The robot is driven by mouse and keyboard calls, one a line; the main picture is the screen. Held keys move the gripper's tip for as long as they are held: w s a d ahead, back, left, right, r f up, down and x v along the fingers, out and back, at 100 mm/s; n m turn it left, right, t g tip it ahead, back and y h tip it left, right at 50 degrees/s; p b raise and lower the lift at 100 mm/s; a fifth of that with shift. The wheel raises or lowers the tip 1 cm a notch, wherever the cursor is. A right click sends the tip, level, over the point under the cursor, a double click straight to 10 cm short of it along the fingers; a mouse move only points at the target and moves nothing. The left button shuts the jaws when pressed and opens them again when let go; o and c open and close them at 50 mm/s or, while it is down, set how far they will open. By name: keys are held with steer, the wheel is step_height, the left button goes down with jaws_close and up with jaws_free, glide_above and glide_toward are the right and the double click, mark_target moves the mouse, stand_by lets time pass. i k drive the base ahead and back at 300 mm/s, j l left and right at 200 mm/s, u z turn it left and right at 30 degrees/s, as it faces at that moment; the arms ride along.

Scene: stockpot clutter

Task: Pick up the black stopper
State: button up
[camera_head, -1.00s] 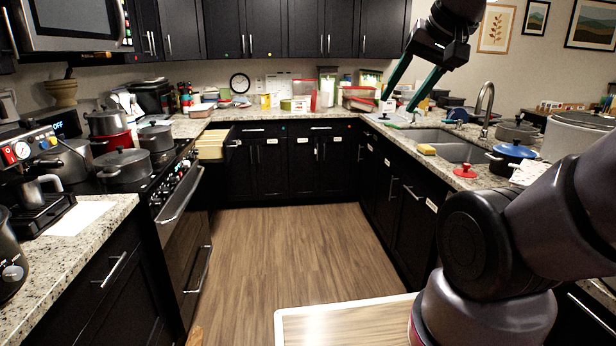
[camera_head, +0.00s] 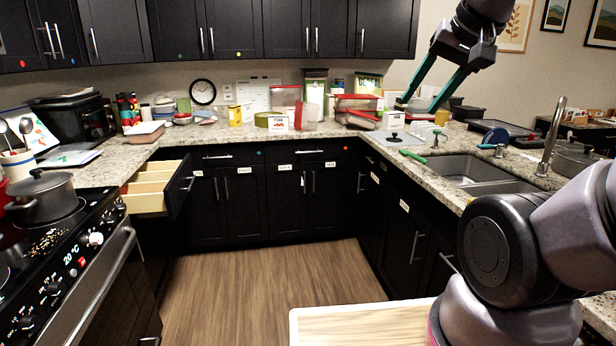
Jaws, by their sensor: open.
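A small dark knob-like piece (camera_head: 394,137) sits on a pale flat sheet on the counter, left of the sink. It looks like the black stopper, but it is too small to be sure. My gripper (camera_head: 420,106) hangs at upper right with its two green fingers spread and pointing down-left. Nothing shows between the fingers. In the picture the fingertips are above and a little right of the dark piece, apart from it.
A green-handled tool (camera_head: 413,156) lies near the counter edge. The sink (camera_head: 470,170) and tall faucet (camera_head: 551,135) are to the right. Red-lidded containers (camera_head: 358,103) crowd the back counter. An open drawer (camera_head: 150,190) juts out at left. The floor (camera_head: 270,275) is clear.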

mark_target(394, 140)
steer(key=i+u, duration=0.3)
steer(key=i, duration=1.65)
steer(key=i+z, duration=0.5)
steer(key=i+j+z, duration=0.25)
steer(key=i+z, duration=0.25)
steer(key=i+j+z, duration=0.95)
steer(key=j, duration=0.15)
